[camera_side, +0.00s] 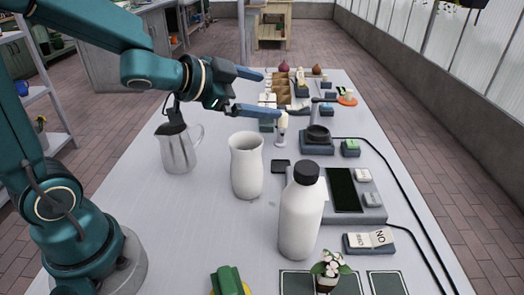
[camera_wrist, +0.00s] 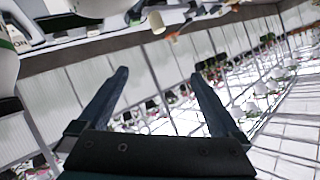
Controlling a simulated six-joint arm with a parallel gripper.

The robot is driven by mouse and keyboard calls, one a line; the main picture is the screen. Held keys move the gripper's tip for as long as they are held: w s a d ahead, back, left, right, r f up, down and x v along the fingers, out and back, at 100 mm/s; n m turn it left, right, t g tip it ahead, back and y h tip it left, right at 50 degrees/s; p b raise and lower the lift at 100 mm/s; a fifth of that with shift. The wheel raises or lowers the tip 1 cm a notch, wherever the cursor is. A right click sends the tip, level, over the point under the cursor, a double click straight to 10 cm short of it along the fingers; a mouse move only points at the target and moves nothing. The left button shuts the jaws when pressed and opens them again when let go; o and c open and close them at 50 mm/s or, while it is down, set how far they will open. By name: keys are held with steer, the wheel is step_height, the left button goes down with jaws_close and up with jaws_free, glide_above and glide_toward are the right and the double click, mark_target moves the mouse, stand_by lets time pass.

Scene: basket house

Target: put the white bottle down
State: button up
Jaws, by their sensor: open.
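The white bottle (camera_side: 301,217) with a black cap stands upright on the grey table (camera_side: 215,110), in the right foreground of the side view. My gripper (camera_side: 271,96) is open above the table, farther back than the bottle and apart from it. Its fingers point right in the side view. In the wrist view the two fingers (camera_wrist: 160,76) are spread with nothing held between them.
A white vase (camera_side: 247,168) stands left of the bottle, and a metal pitcher (camera_side: 178,150) is farther left. A dark-screened device (camera_side: 344,188), a sign block (camera_side: 369,240) and a small flower pot (camera_side: 328,278) are near the bottle.

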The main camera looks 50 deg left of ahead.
steer(key=s+a+n+y, duration=0.1)
steer(key=s+a+n+g+y, duration=0.1)
steer(key=s, duration=0.1)
steer(key=s+a+r+n+y, duration=0.1)
steer(key=s+n, duration=0.1)
steer(key=shift+g+y, duration=0.3)
steer(key=shift+y, duration=0.1)
steer(key=s+d+f+n+g+h, duration=0.1)
steer(key=s+d+f+g, duration=0.1)
steer(key=s, duration=0.5)
steer(key=s+d+f+n+g+h, duration=0.1)
steer(key=s+d+f+n+g, duration=0.1)
steer(key=s+d+g, duration=0.2)
steer(key=s, duration=0.3)
steer(key=shift+s+d+f, duration=0.2)
steer(key=shift+s+f, duration=0.15)
